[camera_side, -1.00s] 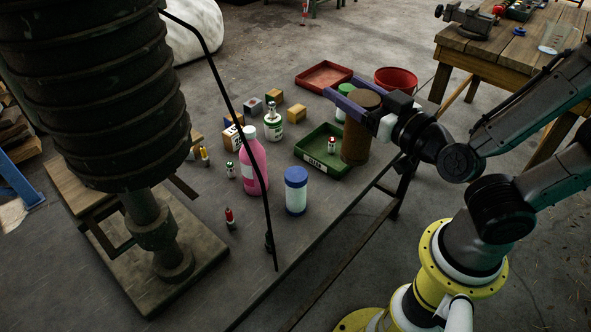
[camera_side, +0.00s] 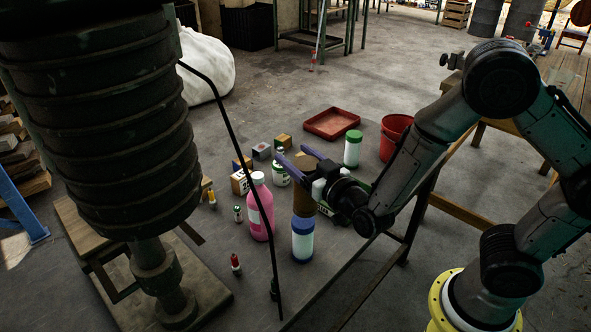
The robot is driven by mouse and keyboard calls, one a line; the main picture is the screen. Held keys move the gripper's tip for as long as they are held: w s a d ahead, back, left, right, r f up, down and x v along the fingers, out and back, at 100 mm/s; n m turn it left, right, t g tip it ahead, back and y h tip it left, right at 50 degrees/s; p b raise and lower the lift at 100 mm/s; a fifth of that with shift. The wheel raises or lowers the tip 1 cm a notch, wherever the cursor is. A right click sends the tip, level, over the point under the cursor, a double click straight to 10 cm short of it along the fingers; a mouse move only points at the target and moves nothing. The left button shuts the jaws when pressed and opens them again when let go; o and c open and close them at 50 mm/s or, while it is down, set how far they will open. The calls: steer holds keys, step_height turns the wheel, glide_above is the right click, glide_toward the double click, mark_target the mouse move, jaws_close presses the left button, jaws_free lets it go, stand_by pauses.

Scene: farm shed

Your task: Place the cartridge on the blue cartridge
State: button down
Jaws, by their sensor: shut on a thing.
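The cartridge is a brown cylinder (camera_side: 302,198), upright between the purple fingers of my gripper (camera_side: 292,153), which is shut on it. The blue cartridge (camera_side: 302,243), a pale canister with a blue lid and blue base, stands upright on the table below it. In this view the cylinder's lower end overlaps the top of the blue lid. I cannot tell whether the two touch or a gap lies between them. My gripper reaches in from the right and hides part of the cylinder's upper side.
A pink bottle (camera_side: 260,208) stands close left of the blue cartridge. A white-and-green bottle (camera_side: 281,173) and small boxes (camera_side: 241,181) stand behind. A green-lidded jar (camera_side: 352,149), red tray (camera_side: 331,123) and red bucket (camera_side: 394,138) are farther back. A dark rod (camera_side: 232,125) crosses in front.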

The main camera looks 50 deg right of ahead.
steer(key=shift+w+f, duration=0.25)
steer(key=shift+f, duration=1.6)
steer(key=shift+f, duration=0.15)
jaws_free()
steer(key=s+a, duration=0.2)
steer(key=s, duration=0.9)
steer(key=shift+s+a, duration=0.2)
steer(key=shift+s, duration=0.2)
